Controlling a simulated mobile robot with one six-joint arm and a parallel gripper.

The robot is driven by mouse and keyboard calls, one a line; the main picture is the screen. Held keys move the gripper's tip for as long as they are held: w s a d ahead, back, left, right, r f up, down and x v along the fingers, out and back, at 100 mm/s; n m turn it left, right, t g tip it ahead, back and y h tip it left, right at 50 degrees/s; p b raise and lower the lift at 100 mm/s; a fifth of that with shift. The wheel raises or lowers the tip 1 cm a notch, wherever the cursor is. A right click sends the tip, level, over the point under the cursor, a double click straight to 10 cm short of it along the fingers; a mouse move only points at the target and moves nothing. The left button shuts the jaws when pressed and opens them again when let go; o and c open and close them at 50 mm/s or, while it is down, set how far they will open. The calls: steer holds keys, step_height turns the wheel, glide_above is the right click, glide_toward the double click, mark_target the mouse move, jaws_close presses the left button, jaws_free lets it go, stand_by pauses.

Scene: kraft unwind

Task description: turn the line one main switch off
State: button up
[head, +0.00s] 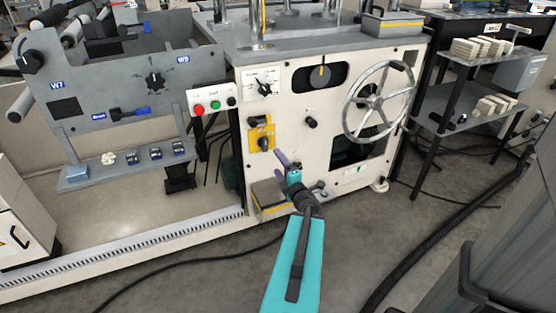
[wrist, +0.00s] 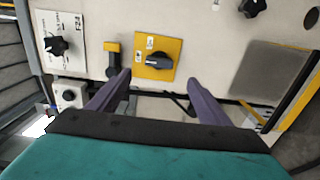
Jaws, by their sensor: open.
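A yellow plate (head: 261,137) with a dark rotary handle is on the cream machine front, below a white dial panel. It looks like the main switch; its lettering is too small to read. In the wrist view the yellow plate (wrist: 171,48) is ahead, and its dark handle (wrist: 158,62) lies roughly crosswise in the picture. My gripper (head: 289,160) is below and right of the plate in the head view. Its purple fingers are apart and empty. In the wrist view the handle appears between the fingertips (wrist: 158,78), with no contact visible.
A red and green button box (head: 211,102) and white dial panel (head: 262,83) are near the plate. A black knob (head: 311,122) and large handwheel (head: 379,102) are to the right. A grey-yellow block (head: 268,197) is low by my arm. Cables cross the floor.

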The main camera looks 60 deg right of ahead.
steer(key=shift+p+v, duration=0.8)
steer(key=shift+p, duration=0.55)
steer(key=shift+a, duration=0.1)
